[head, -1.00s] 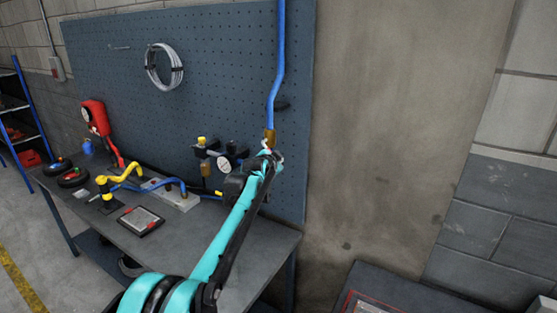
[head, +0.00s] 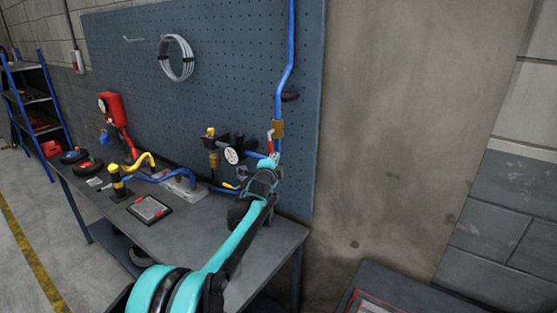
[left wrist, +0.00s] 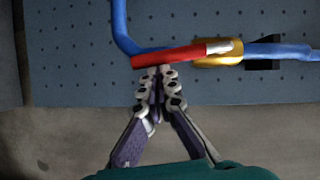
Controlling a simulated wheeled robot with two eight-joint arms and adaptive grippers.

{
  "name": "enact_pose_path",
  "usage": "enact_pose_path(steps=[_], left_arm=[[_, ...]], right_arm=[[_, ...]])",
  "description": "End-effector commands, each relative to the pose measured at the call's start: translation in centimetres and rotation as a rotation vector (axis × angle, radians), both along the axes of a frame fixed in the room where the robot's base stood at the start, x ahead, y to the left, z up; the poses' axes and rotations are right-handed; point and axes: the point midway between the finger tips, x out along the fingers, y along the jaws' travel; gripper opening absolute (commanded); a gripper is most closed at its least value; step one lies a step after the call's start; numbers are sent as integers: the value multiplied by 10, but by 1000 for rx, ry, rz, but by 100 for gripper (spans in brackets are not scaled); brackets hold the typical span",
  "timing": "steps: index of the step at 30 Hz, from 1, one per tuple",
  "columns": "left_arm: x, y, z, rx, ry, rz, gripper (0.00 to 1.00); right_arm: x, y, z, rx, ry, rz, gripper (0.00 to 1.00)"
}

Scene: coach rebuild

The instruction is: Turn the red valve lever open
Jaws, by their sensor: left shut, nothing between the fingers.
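The red valve lever (head: 270,140) hangs below the brass valve body (head: 278,128) on the blue pipe at the pegboard. In the left wrist view the lever (left wrist: 168,55) reaches left from the brass body (left wrist: 220,52), roughly along the pipe and slightly tilted. My left gripper (head: 271,160) is just below the lever in the head view. In the left wrist view its fingertips (left wrist: 159,72) are together and empty, at the lever's lower edge near its free end. I cannot tell whether they touch it. My right gripper is in neither view.
The blue pipe (head: 291,50) runs up the pegboard (head: 230,70). A round gauge (head: 231,156) with fittings stands left of my gripper. The workbench (head: 190,235) holds a tablet (head: 149,209) and yellow and blue pipe pieces. Bare wall (head: 400,120) lies to the right.

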Motion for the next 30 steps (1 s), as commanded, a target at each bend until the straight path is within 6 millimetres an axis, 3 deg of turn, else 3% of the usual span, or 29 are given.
enact_pose_path(steps=[25, 30], left_arm=[[3, 5, -4, 0, 0, 3, 0], [-5, 6, -3, 0, -1, 2, 0]], right_arm=[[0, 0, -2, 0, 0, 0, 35], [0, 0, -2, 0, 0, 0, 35]])
